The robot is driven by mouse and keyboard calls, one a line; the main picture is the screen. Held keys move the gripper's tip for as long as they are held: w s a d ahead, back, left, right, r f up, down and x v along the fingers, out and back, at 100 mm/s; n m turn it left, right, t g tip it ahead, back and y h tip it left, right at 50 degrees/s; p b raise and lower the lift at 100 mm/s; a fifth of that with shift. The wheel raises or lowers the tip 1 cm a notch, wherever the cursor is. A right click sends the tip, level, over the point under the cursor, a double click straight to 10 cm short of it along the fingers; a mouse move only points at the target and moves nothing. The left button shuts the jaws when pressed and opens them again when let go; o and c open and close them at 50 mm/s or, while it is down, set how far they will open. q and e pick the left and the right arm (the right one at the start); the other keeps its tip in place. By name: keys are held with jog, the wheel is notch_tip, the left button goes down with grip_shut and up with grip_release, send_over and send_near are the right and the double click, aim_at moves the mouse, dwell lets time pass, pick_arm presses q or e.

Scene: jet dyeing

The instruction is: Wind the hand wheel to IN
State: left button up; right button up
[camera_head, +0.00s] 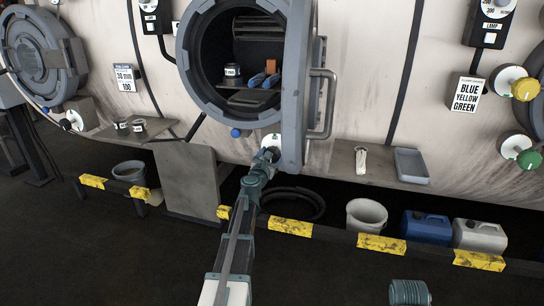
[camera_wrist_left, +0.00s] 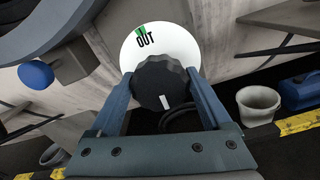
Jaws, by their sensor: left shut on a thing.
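The hand wheel is a black ribbed knob (camera_wrist_left: 158,84) with a white line on its face, pointing down and slightly right in the left wrist view. Behind it is a white round plate (camera_wrist_left: 180,37) with OUT and a green mark at its top; no IN is readable. My left gripper (camera_wrist_left: 166,98) is shut on the knob, one finger on each side. In the head view the plate (camera_head: 270,139) shows below the open round door, with my left gripper (camera_head: 266,156) in front of it covering the knob. My right gripper is not in view.
The open door (camera_head: 299,80) and its handle (camera_head: 325,103) stand just above and right of my left gripper. A blue knob (camera_wrist_left: 36,74) is to the left. A shelf (camera_head: 345,160) is to the right. A yellow-striped rail (camera_head: 290,227) runs low across the front.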

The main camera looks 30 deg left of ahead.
pick_arm(q)
jog(key=shift+s+n, duration=0.1)
jog(key=shift+n, duration=1.5)
jog(key=o, duration=1.2)
jog(key=v, duration=1.4)
jog(key=shift+a+f, duration=0.1)
